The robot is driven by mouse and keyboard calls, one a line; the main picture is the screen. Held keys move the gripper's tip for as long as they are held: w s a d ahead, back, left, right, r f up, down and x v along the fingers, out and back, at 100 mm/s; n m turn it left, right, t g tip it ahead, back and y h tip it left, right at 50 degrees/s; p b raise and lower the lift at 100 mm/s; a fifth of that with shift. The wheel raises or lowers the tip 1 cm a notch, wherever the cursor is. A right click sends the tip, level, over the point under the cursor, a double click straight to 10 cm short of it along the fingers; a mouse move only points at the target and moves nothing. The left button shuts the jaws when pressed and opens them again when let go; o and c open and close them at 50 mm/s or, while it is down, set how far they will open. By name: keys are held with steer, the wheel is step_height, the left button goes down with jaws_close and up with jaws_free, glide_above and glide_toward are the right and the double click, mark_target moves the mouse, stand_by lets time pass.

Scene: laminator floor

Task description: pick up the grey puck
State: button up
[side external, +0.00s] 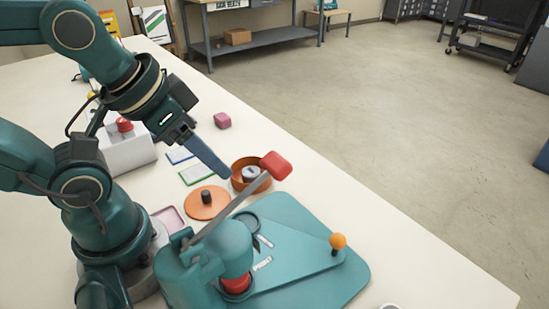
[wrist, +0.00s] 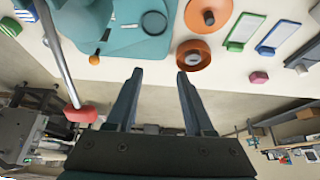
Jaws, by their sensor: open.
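The grey puck (side external: 251,173) lies inside a round orange container (side external: 238,184) on the white table. In the wrist view the puck (wrist: 193,58) shows inside the orange container (wrist: 205,64), just beyond the right fingertip. My gripper (side external: 226,174) points down toward the container from its left in the side view. In the wrist view my gripper (wrist: 160,74) has its two fingers spread apart with nothing between them. The exact height of the fingertips above the table is hard to tell.
A lever with a red grip (side external: 276,165) from the teal press (side external: 290,250) reaches close beside the container. An orange lid with a dark knob (side external: 205,203) lies nearby. Green (side external: 196,174) and blue (side external: 180,155) frames and a pink block (side external: 222,120) lie behind. The table's right edge is clear.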

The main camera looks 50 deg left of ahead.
steer(key=shift+o, duration=1.2)
steer(key=n+g, duration=0.2)
steer(key=g, duration=0.2)
glide_above(251, 171)
steer(key=f, duration=0.8)
steer(key=shift+s+d+f, duration=0.2)
steer(key=shift+d+f, duration=0.05)
steer(key=shift+f, duration=0.15)
steer(key=shift+s+a+f, duration=0.15)
steer(key=shift+a+f, duration=0.05)
steer(key=shift+f, duration=0.4)
steer(key=shift+w+f, duration=0.15)
steer(key=shift+f, duration=0.95)
steer(key=shift+w+f, duration=0.1)
steer(key=shift+f, duration=1)
